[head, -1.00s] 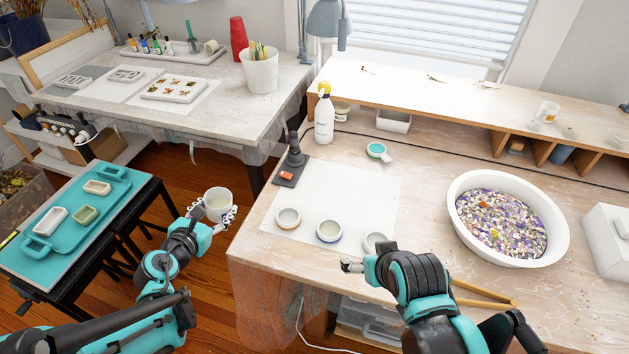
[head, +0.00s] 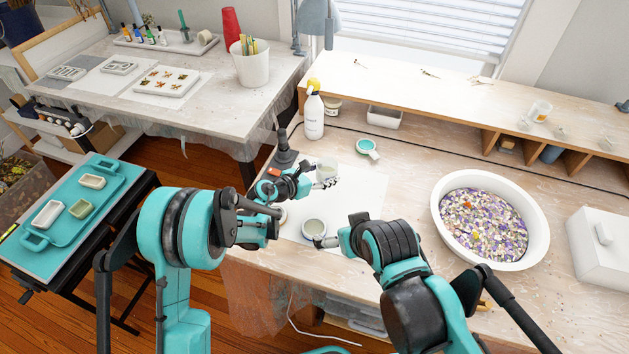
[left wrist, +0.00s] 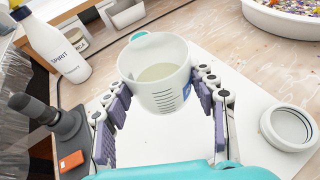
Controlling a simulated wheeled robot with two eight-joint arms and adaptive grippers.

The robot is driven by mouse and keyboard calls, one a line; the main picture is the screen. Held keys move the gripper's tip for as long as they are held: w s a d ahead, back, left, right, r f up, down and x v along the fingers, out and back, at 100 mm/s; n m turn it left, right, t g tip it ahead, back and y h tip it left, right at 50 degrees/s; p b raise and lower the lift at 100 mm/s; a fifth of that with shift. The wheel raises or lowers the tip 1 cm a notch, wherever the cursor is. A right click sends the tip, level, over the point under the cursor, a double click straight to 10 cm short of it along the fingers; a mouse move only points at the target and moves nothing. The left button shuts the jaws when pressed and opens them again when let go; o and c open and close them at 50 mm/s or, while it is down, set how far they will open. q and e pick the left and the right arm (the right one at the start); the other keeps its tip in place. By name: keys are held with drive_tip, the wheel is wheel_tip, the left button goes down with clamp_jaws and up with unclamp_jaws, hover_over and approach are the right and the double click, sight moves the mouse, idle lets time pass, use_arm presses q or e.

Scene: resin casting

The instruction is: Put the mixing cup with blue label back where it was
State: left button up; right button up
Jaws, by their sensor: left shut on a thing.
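The mixing cup (head: 327,169) is whitish and translucent, with measuring marks and pale liquid inside. In the left wrist view the cup (left wrist: 158,88) sits between my fingers, with a bit of its blue label showing at its right side. My left gripper (head: 314,182) is shut on the cup and holds it upright over the white sheet (head: 355,190). Whether the cup touches the sheet is unclear. My right gripper (head: 323,242) is low by the sheet's front edge, close to a round jar (head: 314,229); its finger opening is unclear.
A white bowl of chips (head: 490,260) is at right. The sheet's back right is clear.

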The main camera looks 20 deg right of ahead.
use_arm(q)
drive_tip(key=d, duration=0.2)
drive_tip(key=s+d+f, duration=0.1)
drive_tip(key=shift+d+m+g, duration=0.25)
drive_tip(key=shift+m+g, duration=0.05)
drive_tip(key=shift+g, duration=0.1)
drive_tip(key=shift+w+d+f+h, duration=0.1)
drive_tip(key=shift+d+f+h, duration=0.15)
drive_tip(key=shift+h, duration=0.05)
drive_tip(key=w+a+f+b, duration=0.1)
drive_tip(key=w+f, duration=0.1)
drive_tip(key=w, duration=0.1)
drive_tip(key=w+a+f+b, duration=0.1)
drive_tip(key=w+a+f, duration=0.1)
drive_tip(key=w, duration=0.1)
drive_tip(key=w+a+f+b, duration=0.1)
drive_tip(key=w+a+f, duration=0.1)
drive_tip(key=w+f, duration=0.1)
drive_tip(key=shift+w+a, duration=0.2)
drive_tip(key=shift+w, duration=0.15)
drive_tip(key=shift+f+b, duration=1.05)
drive_tip(key=shift+f, duration=0.95)
drive_tip(key=shift+r, duration=0.1)
drive_tip(key=o, duration=1.2)
drive_tip(key=shift+f, duration=0.2)
drive_tip(key=shift+c, duration=0.2)
